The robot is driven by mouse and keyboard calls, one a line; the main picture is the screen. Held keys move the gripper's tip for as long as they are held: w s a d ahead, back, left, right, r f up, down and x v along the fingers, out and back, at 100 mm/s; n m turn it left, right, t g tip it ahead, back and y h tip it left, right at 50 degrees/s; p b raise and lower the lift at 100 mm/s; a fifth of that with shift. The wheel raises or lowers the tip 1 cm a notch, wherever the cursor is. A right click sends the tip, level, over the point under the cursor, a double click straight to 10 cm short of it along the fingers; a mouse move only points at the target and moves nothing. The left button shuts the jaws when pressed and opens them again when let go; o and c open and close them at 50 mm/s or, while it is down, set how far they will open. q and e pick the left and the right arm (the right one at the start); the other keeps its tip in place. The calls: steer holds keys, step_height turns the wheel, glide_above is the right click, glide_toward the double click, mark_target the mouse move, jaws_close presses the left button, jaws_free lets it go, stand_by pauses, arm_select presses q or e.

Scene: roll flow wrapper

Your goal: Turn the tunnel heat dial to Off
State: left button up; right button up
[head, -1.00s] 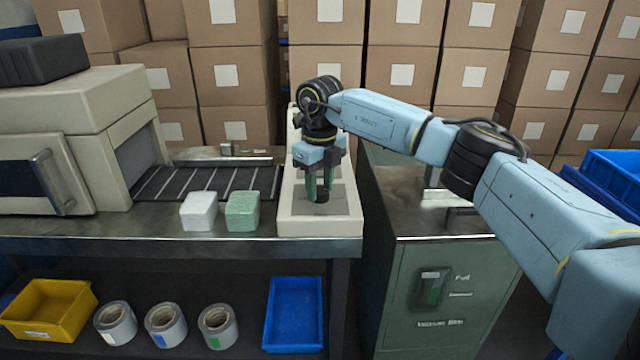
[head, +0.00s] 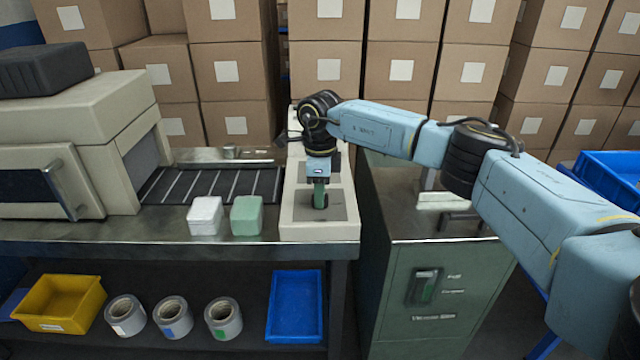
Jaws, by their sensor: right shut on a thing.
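The dial (head: 320,202) is a small dark round knob on the cream control panel (head: 291,228) at the right end of the bench. My right gripper (head: 320,197) points down over the panel, its green-tipped fingers shut on the dial. The fingers cover most of the dial, so its setting and any markings cannot be read. My left gripper is not in view.
The cream tunnel machine (head: 75,115) stands at the left, with a slatted conveyor (head: 215,184) beside it. A white block (head: 205,215) and a green block (head: 246,215) sit near the bench front. A green cabinet (head: 430,290) stands to the right.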

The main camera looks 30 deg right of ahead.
steer(key=n+p, duration=0.1)
steer(key=n, duration=0.1)
steer(key=shift+n, duration=0.4)
steer(key=n, duration=0.2)
steer(key=shift+n, duration=0.4)
steer(key=n, duration=0.2)
steer(key=shift+n+p, duration=0.3)
steer(key=shift+p, duration=0.1)
steer(key=n, duration=0.3)
steer(key=shift+n, duration=0.3)
steer(key=n, duration=0.3)
steer(key=shift+n, duration=0.3)
steer(key=n, duration=0.2)
steer(key=shift+n, duration=0.4)
steer(key=n, duration=0.3)
steer(key=shift+n, duration=0.3)
steer(key=n, duration=0.2)
steer(key=shift+n+b, duration=0.3)
steer(key=shift+b, duration=0.05)
steer(key=shift+n, duration=1.5)
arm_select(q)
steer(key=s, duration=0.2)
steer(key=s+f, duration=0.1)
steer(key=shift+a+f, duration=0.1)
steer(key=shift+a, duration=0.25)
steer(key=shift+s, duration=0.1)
arm_select(e)
steer(key=shift+n, duration=0.3)
steer(key=o, duration=1)
